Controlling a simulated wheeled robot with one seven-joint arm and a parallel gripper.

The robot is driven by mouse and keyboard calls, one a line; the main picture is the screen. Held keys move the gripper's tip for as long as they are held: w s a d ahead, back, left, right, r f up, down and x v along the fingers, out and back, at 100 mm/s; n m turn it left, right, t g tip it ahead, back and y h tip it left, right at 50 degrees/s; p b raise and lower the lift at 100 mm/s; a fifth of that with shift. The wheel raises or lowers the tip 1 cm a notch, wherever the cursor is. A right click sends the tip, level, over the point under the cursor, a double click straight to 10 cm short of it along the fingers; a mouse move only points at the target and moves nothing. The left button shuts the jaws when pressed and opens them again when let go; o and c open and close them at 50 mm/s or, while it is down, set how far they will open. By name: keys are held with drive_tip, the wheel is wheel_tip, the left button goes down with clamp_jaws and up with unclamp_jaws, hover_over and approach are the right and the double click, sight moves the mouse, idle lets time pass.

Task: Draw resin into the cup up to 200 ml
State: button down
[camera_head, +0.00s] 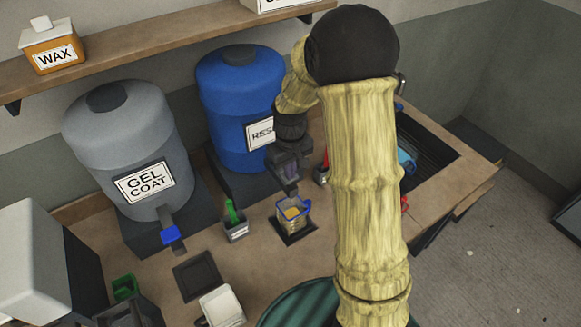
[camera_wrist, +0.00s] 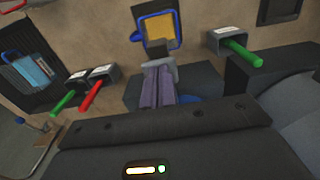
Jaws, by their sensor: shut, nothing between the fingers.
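A cup (camera_head: 293,213) with a blue rim and yellow contents stands on a dark square pad (camera_head: 295,231) in front of the blue drum (camera_head: 238,100), whose label reads "RES" before being cut off. The cup also shows at the top of the wrist view (camera_wrist: 160,32). My gripper (camera_head: 288,180) is shut and empty, above and just behind the cup, in front of the drum. Its purple-grey fingers (camera_wrist: 158,85) lie together in the wrist view. A small blue piece (camera_wrist: 188,99) shows beside the fingers, perhaps the tap lever. The drum's tap is hidden in the head view. Cup markings are unreadable.
A grey gel coat drum (camera_head: 120,145) with a blue tap lever (camera_head: 171,235) stands left. A holder with a green-handled tool (camera_head: 234,216) is left of the cup. Red- (camera_wrist: 94,92) and green-handled (camera_wrist: 66,102) tools and a dark tray (camera_head: 440,150) lie right of it.

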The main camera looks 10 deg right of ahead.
drive_tip(key=shift+f+b, duration=0.85)
drive_tip(key=shift+f, duration=0.3)
drive_tip(key=shift+s, duration=0.15)
drive_tip(key=shift+s+f, duration=0.1)
wheel_tip(320, 180, up, 5)
drive_tip(key=p, duration=0.4)
drive_tip(key=shift+w+r+b, duration=0.3)
drive_tip(key=shift+r+b, duration=0.05)
drive_tip(key=shift+b, duration=0.25)
wheel_tip(320, 180, up, 9)
drive_tip(key=b, duration=0.2)
idle(0.9)
